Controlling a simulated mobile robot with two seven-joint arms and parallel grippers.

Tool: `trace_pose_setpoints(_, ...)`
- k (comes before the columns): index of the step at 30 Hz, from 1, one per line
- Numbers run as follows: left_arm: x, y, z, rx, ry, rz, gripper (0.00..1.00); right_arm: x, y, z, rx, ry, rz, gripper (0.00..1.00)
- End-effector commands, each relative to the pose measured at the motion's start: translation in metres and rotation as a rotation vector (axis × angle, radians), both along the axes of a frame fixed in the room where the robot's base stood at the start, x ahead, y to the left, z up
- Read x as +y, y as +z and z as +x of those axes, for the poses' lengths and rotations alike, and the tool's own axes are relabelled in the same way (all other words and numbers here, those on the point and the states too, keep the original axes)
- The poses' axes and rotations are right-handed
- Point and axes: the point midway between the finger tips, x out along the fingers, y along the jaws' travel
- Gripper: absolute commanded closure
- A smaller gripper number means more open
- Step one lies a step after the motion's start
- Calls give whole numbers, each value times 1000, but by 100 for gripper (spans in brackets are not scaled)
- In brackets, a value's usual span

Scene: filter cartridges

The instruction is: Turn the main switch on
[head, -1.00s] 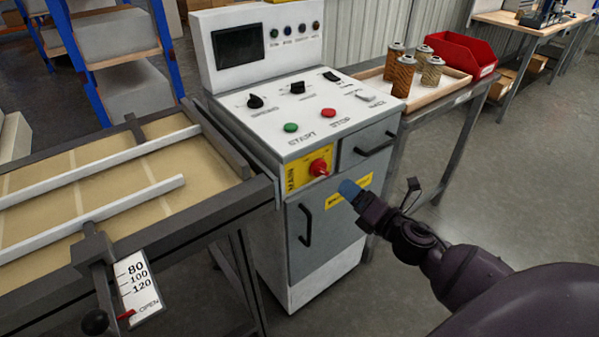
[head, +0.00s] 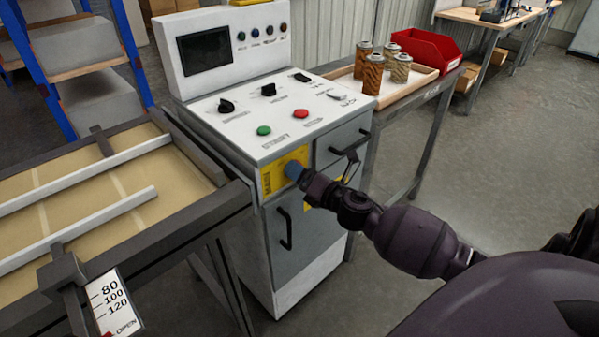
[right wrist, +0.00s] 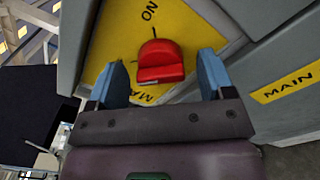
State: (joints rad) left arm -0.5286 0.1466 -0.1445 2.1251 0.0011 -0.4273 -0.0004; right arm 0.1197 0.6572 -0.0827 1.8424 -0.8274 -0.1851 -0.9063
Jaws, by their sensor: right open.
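The main switch (right wrist: 160,62) is a red knob on a yellow plate (right wrist: 195,25) with "ON" and "MAIN" lettering, seen in the right wrist view. In the head view the yellow plate (head: 270,180) is on the front of the white and grey control cabinet, and the knob is hidden behind my right gripper. My right gripper (head: 294,172) is open in front of the plate. In the right wrist view its blue fingertips (right wrist: 163,75) stand on either side of the knob, with gaps to it. I cannot tell how deep they reach. My left gripper is not in view.
The cabinet top (head: 240,140) has a green START button (head: 264,131), a red STOP button (head: 300,114) and black knobs. A drawer handle (head: 350,142) juts out near my right gripper. A conveyor table (head: 190,225) stands left. A tray with cartridges (head: 415,85) is behind right.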

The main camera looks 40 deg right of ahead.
Motion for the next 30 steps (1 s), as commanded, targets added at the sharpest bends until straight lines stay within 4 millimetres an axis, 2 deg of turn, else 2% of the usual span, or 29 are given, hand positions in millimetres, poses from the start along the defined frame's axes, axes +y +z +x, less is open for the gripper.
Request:
trace_pose_setpoints(4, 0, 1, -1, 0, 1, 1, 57, 0, 0, 8, 1, -1, -1, 25)
trace_pose_setpoints(13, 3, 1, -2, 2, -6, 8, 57, 0, 0, 9, 0, -1, 0, 25)
trace_pose_setpoints(23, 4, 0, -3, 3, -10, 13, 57, 1, 0, 9, -1, -1, 0, 73)
trace_pose_setpoints(30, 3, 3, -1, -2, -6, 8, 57, 1, 1, 9, 0, 0, 22, 73)
